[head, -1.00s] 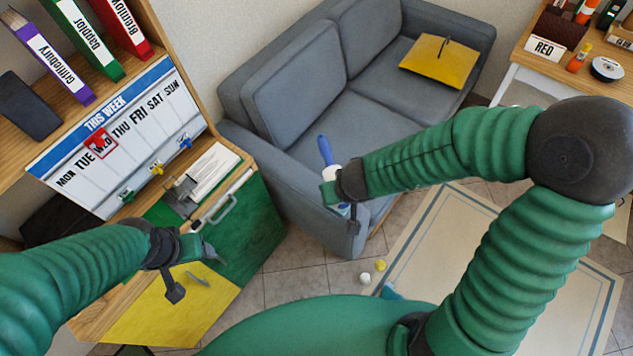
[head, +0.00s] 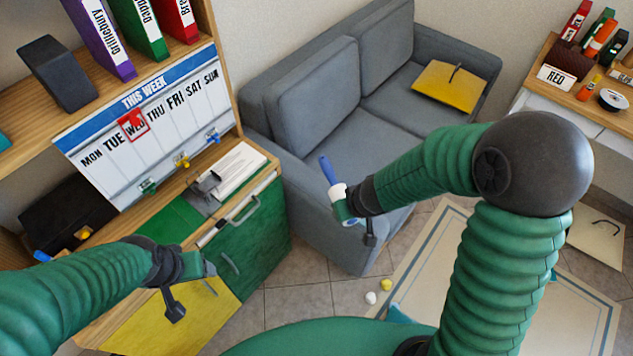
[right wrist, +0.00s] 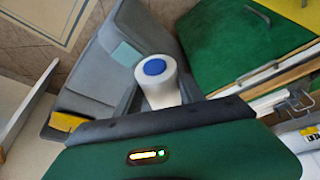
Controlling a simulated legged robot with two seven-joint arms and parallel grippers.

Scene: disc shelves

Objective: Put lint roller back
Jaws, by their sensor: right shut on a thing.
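The lint roller (head: 327,170) has a blue handle and a white roll. My right gripper (head: 342,208) is shut on it, holding it in the air in front of the grey sofa, blue handle tilted up. In the right wrist view the white roll of the lint roller (right wrist: 159,82) shows with its blue round end toward the camera; the fingers are largely hidden there. My left gripper (head: 203,267) is over the desk's yellow and green front; its finger gap is too small to make out.
The shelf at left carries binders (head: 140,30), a dark block (head: 57,73) and a week board (head: 145,125). Papers (head: 235,170) lie on the desk top. The grey sofa (head: 310,80) bears a yellow folder (head: 447,83). A table (head: 545,105) with a RED label stands at right. Small balls (head: 371,297) lie on the floor.

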